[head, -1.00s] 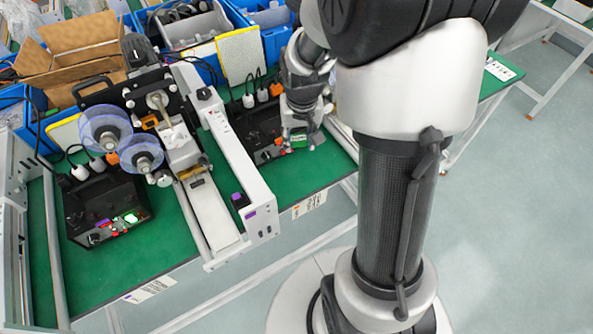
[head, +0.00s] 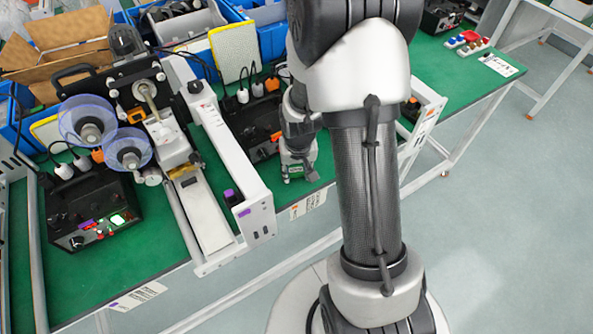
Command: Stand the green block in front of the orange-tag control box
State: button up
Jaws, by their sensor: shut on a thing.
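My gripper (head: 299,174) points down at the front part of the green table. It is shut on the green block (head: 293,180), of which only a small green part shows between the fingers. Whether the block touches the table I cannot tell. A black control box (head: 258,130) stands just behind and to the left of my gripper. A small orange tag (head: 275,136) shows on its front, and my gripper and wrist hide its right side.
The labelling machine (head: 215,125) with its long white rail stands left of my gripper. Another black control box (head: 95,205) with a lit green switch is at far left. Blue bins (head: 265,38) line the back. Bare green table (head: 465,75) shows at right.

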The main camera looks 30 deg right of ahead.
jog(key=shift+r, duration=0.1)
jog(key=o, duration=1)
jog(key=shift+c, duration=0.2)
jog(key=s+a+r+n+t+p, duration=0.1)
jog(key=s+a+r, duration=0.2)
jog(key=r, duration=0.6)
jog(key=s+a+r+p, duration=0.2)
jog(key=s+r, duration=0.1)
jog(key=r, duration=0.5)
jog(key=s+a+r+n+t+p, duration=0.1)
jog(key=s+a+r, duration=0.2)
jog(key=r, duration=0.6)
jog(key=s+a+r+n, duration=0.1)
jog(key=s+a+r, duration=0.1)
jog(key=s, duration=0.3)
jog(key=s+a+r+n, duration=0.1)
jog(key=s+r, duration=0.2)
jog(key=s, duration=0.2)
jog(key=shift+a+t+y, duration=0.3)
jog(key=shift+a+t, duration=0.05)
jog(key=shift+t, duration=0.05)
jog(key=shift+r, duration=0.1)
